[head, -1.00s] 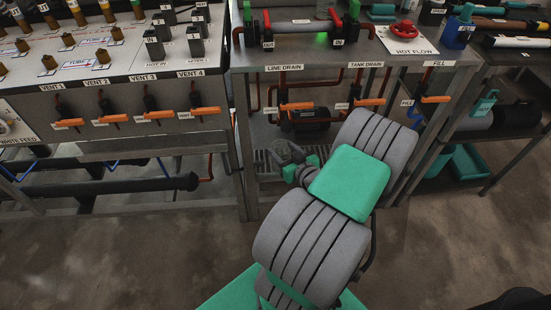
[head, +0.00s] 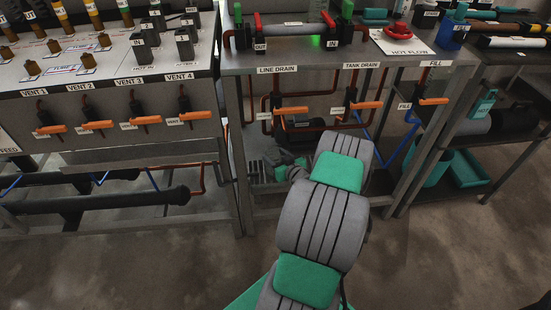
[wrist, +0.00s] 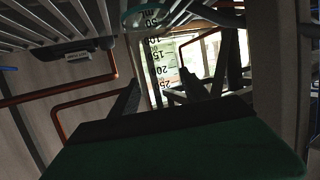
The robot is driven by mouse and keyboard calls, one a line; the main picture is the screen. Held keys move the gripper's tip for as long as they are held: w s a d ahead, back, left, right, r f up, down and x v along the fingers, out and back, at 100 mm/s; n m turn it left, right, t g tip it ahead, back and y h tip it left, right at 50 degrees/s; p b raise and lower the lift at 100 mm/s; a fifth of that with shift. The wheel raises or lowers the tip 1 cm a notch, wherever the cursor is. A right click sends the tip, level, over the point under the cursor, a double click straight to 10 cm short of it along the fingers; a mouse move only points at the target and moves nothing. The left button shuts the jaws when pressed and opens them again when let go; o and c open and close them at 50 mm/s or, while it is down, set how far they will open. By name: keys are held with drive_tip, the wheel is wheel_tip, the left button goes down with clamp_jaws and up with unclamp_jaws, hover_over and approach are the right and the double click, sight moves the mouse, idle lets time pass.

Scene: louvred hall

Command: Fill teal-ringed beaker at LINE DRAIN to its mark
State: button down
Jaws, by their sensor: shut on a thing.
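In the wrist view, a clear beaker (wrist: 165,62) with black scale numbers, upside down in the picture, stands between my fingers. A teal ring (wrist: 150,14) shows at its upper edge in this view. My gripper (wrist: 180,88) is shut on the beaker. In the head view my gripper is low in the bay under the LINE DRAIN label (head: 278,69), largely hidden by my arm, and I cannot make out the beaker there. The LINE DRAIN valve has an orange handle (head: 291,110) lying roughly level. No liquid level can be read.
A slatted grate (wrist: 55,22) is close to the beaker in the wrist view. Copper pipes (wrist: 85,97) run beside it. The TANK DRAIN handle (head: 367,105) and FILL handle (head: 433,101) are to the right. Bench legs (head: 234,150) flank the bay.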

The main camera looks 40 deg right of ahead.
drive_tip(key=shift+f, duration=0.2)
drive_tip(key=c, duration=0.5)
unclamp_jaws()
drive_tip(key=shift+r, duration=0.1)
drive_tip(key=shift+r, duration=0.2)
drive_tip(key=p+v, duration=0.2)
drive_tip(key=v, duration=1)
drive_tip(key=shift+f+p, duration=0.1)
drive_tip(key=shift+p, duration=0.2)
